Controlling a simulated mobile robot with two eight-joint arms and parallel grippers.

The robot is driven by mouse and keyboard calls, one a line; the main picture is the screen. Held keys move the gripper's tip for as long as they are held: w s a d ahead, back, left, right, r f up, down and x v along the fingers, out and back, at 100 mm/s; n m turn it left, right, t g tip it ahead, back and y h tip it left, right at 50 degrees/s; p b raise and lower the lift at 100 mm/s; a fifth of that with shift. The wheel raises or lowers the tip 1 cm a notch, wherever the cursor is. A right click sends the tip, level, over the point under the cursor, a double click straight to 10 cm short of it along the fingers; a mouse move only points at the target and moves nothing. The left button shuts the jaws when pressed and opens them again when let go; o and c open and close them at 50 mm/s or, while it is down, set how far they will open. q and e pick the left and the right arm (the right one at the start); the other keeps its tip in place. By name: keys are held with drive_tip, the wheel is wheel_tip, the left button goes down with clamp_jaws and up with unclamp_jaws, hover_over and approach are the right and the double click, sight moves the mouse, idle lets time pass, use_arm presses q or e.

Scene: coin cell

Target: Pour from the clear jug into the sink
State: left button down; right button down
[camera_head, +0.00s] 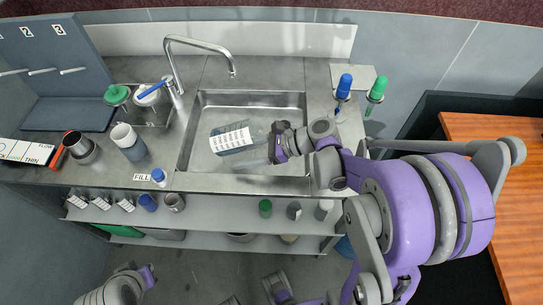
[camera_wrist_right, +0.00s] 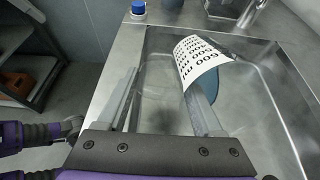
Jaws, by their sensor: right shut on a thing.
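The clear jug (camera_head: 234,138), with a white printed label, is held on its side over the metal sink (camera_head: 185,150). Bluish contents show through its wall, and in the right wrist view the jug (camera_wrist_right: 204,62) lies beyond the fingers. My right gripper (camera_head: 275,143) is shut on the jug, at the right end of it in the head view. I cannot make out a stream leaving the jug, and its mouth is not clear. Purple and grey parts of mine show along the bottom edge of the head view; the left fingers cannot be made out.
A tap (camera_head: 203,45) arches over the sink's back edge. Left of the sink stand a beaker (camera_head: 128,143), a dark metal cup (camera_head: 80,148) and a tray with green-lidded and white jars (camera_head: 118,96). A small blue-capped bottle (camera_head: 158,177) stands at the front edge. Blue and green-topped items (camera_head: 376,90) stand right.

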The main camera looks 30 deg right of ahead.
drive_tip(key=shift+s+d+f+t+y+b, duration=0.15)
drive_tip(key=shift+f+t+y+b, duration=0.35)
drive_tip(key=shift+b, duration=0.5)
drive_tip(key=shift+d+r, duration=0.1)
drive_tip(key=shift+r, duration=0.05)
drive_tip(key=shift+s+d+f+y+b, duration=0.25)
drive_tip(key=shift+y+b, duration=0.25)
drive_tip(key=shift+b, duration=0.3)
drive_tip(key=shift+s+d+f+t+y+b, duration=0.15)
drive_tip(key=shift+d+t+y+b, duration=0.2)
drive_tip(key=shift+b, duration=0.3)
drive_tip(key=shift+s+d+r+t+y+b, duration=0.15)
drive_tip(key=shift+r+t+y+b, duration=0.15)
drive_tip(key=shift+r, duration=0.25)
drive_tip(key=shift+d+r+t+y+b, duration=0.2)
drive_tip(key=shift+r+y, duration=0.15)
drive_tip(key=shift+r, duration=0.15)
idle(0.6)
drive_tip(key=shift+r, duration=0.2)
drive_tip(key=shift+r, duration=0.3)
